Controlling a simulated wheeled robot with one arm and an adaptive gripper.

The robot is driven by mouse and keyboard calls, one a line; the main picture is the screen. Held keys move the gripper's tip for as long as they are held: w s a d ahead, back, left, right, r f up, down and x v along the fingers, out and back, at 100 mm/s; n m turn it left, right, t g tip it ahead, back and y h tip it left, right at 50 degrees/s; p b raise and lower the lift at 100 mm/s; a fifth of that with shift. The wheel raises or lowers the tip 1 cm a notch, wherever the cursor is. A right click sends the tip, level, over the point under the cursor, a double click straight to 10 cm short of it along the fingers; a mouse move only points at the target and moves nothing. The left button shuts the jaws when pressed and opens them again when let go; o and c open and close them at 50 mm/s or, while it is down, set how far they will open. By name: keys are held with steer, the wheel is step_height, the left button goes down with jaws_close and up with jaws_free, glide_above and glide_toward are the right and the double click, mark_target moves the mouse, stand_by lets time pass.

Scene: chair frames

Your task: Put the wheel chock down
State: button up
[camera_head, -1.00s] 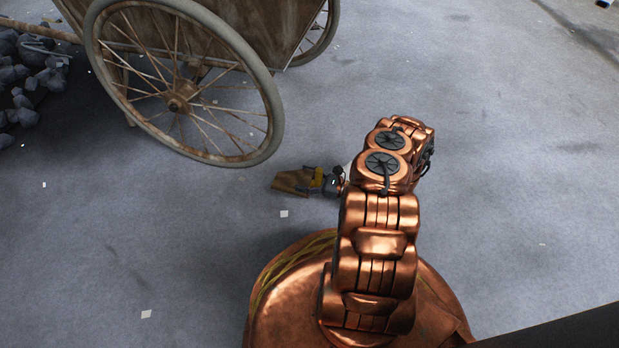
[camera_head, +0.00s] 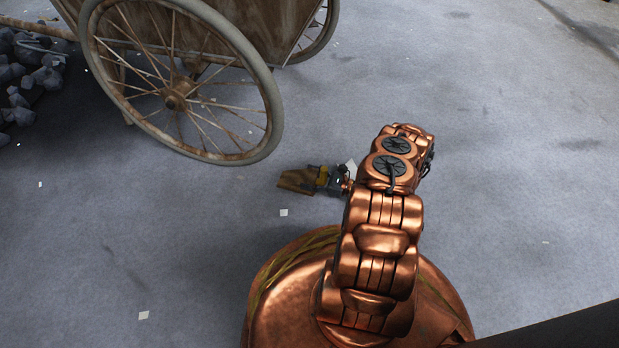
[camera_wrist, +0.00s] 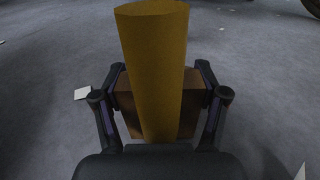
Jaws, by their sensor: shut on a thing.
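The wheel chock (camera_head: 294,181) is a brown wedge with a yellow part, low over the floor just right of the cart's near wheel (camera_head: 268,135) and apart from it in the picture. In the wrist view its thick yellow bar (camera_wrist: 152,65) stands in front of a brown block (camera_wrist: 198,92). My gripper (camera_head: 318,180) is at the right end of the chock. In the wrist view my gripper (camera_wrist: 160,100) has its dark fingers on either side of the chock, shut on it. I cannot tell whether the chock touches the floor.
The wooden cart (camera_head: 240,25) with spoked wheels stands at the upper left. Dark grey rocks (camera_head: 22,80) lie at the far left. A few small pale scraps, such as one scrap (camera_head: 284,212), lie on the grey floor. The floor to the right is mostly clear.

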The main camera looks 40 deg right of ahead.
steer(key=o, duration=1.6)
steer(key=shift+f, duration=0.1)
steer(key=shift+s+d+r, duration=0.1)
steer(key=shift+s+r, duration=0.05)
steer(key=shift+r, duration=0.05)
steer(key=p+v, duration=0.2)
steer(key=v, duration=0.9)
steer(key=shift+s+d, duration=0.2)
steer(key=shift+s, duration=0.05)
